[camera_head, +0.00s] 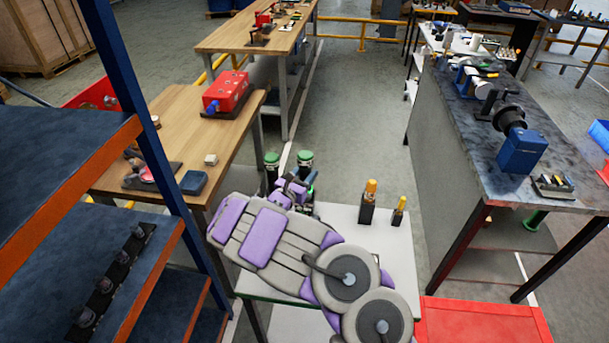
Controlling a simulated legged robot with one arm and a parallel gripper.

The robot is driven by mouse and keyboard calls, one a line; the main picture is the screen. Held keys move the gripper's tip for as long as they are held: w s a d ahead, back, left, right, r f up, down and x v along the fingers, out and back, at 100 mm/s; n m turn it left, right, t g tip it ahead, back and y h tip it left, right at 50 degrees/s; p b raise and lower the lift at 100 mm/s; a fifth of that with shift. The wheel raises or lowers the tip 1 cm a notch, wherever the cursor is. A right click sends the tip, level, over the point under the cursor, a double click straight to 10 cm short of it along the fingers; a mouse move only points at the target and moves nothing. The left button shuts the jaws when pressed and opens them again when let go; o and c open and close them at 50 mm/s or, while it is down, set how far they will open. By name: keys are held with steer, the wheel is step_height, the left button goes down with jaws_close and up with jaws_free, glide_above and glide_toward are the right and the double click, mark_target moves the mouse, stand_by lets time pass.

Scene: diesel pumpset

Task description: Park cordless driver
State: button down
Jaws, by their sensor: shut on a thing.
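My arm, grey and purple, reaches from the lower right over a white-topped table (345,226). My gripper (298,188) is at its far end, above the table's left back part. It is shut on a small, dark thing with green parts (311,181), which I take to be the cordless driver; the gripper hides most of it. Two dark cylinders with green tops, one on the left (272,160) and one on the right (305,159), stand just beyond the gripper. I cannot tell whether the held thing touches them.
Two orange-yellow-handled tools, a larger one (370,191) and a smaller one (400,208), stand in dark holders to the right on the table. A blue shelf rack (160,130) is at left, a wooden bench (165,110) behind it, a grey workbench (450,130) at right, and a red surface (480,320) at lower right.

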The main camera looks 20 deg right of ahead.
steer(key=shift+f+b, duration=0.65)
steer(key=shift+f, duration=0.3)
stand_by(0.8)
steer(key=shift+c, duration=2.3)
jaws_free()
steer(key=p+v, duration=0.4)
steer(key=v, duration=1.3)
steer(key=shift+a, duration=0.2)
steer(key=shift+r, duration=0.1)
